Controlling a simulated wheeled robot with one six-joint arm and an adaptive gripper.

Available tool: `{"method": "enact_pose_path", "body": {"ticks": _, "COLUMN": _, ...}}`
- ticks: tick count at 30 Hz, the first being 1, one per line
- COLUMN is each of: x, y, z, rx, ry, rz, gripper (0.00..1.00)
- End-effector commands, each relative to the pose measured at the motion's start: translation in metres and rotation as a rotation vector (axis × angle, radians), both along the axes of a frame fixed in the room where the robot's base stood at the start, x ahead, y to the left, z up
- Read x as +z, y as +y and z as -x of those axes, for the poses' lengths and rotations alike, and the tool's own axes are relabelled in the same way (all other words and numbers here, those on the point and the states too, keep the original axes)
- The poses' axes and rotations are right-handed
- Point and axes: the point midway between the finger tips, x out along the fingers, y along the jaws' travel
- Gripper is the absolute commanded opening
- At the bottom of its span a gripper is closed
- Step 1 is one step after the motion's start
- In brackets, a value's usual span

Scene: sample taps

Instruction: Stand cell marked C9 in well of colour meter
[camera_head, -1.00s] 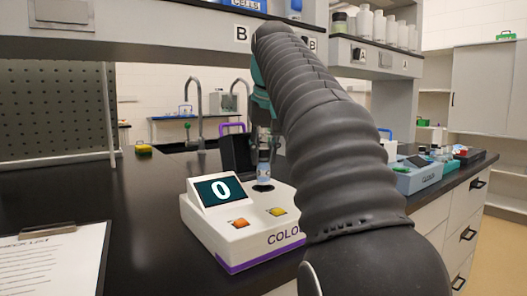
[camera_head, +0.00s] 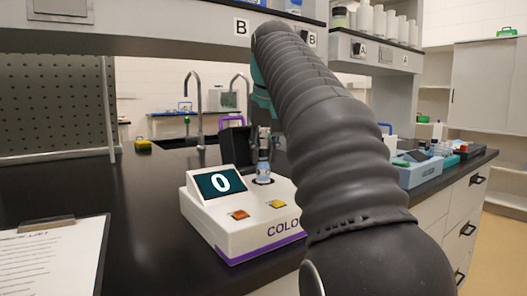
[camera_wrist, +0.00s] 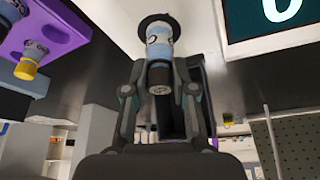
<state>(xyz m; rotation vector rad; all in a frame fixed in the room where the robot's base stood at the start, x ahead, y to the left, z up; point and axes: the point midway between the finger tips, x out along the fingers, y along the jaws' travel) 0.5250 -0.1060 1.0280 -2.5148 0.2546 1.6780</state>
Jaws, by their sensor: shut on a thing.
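The cell (camera_head: 263,170) is a small vial with a pale blue band and a dark cap. My gripper (camera_head: 264,143) is shut on its upper part and holds it upright over the white colour meter (camera_head: 232,235). The cell's lower end is in the meter's dark round well (camera_head: 272,182); I cannot tell whether it touches the bottom. In the wrist view, the cell (camera_wrist: 159,45) sits between the fingers of my gripper (camera_wrist: 160,88), with the dark well ring (camera_wrist: 143,20) around its far end. Its mark is only partly visible and not readable. The meter's screen (camera_head: 220,183) reads 0.
The meter's dark lid (camera_head: 235,148) stands open behind the well. In the wrist view, a purple rack (camera_wrist: 68,22) with capped cells is at upper left. A clipboard (camera_head: 45,262) lies at front left.

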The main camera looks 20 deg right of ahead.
Motion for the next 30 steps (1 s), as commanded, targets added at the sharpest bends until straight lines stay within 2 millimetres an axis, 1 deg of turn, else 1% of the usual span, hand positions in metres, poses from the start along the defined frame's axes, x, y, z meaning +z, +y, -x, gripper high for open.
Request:
{"method": "enact_pose_path", "body": {"ticks": 5, "x": -0.002, "y": 0.0, "z": 0.0, "rx": 0.0, "ry": 0.0, "rz": 0.0, "gripper": 0.04}}
{"method": "enact_pose_path", "body": {"ticks": 15, "x": -0.015, "y": 0.0, "z": 0.0, "rx": 0.0, "ry": 0.0, "rz": 0.0, "gripper": 0.04}}
{"method": "enact_pose_path", "body": {"ticks": 25, "x": -0.015, "y": 0.0, "z": 0.0, "rx": 0.0, "ry": 0.0, "rz": 0.0, "gripper": 0.04}}
{"method": "enact_pose_path", "body": {"ticks": 26, "x": -0.015, "y": 0.0, "z": 0.0, "rx": 0.0, "ry": 0.0, "rz": 0.0, "gripper": 0.33}}
{"method": "enact_pose_path", "body": {"ticks": 27, "x": -0.015, "y": 0.0, "z": 0.0, "rx": 0.0, "ry": 0.0, "rz": 0.0, "gripper": 0.43}}
{"method": "enact_pose_path", "body": {"ticks": 28, "x": -0.015, "y": 0.0, "z": 0.0, "rx": 0.0, "ry": 0.0, "rz": 0.0, "gripper": 0.51}}
{"method": "enact_pose_path", "body": {"ticks": 29, "x": -0.015, "y": 0.0, "z": 0.0, "rx": 0.0, "ry": 0.0, "rz": 0.0, "gripper": 0.55}}
{"method": "enact_pose_path", "body": {"ticks": 30, "x": -0.015, "y": 0.0, "z": 0.0, "rx": 0.0, "ry": 0.0, "rz": 0.0, "gripper": 0.55}}
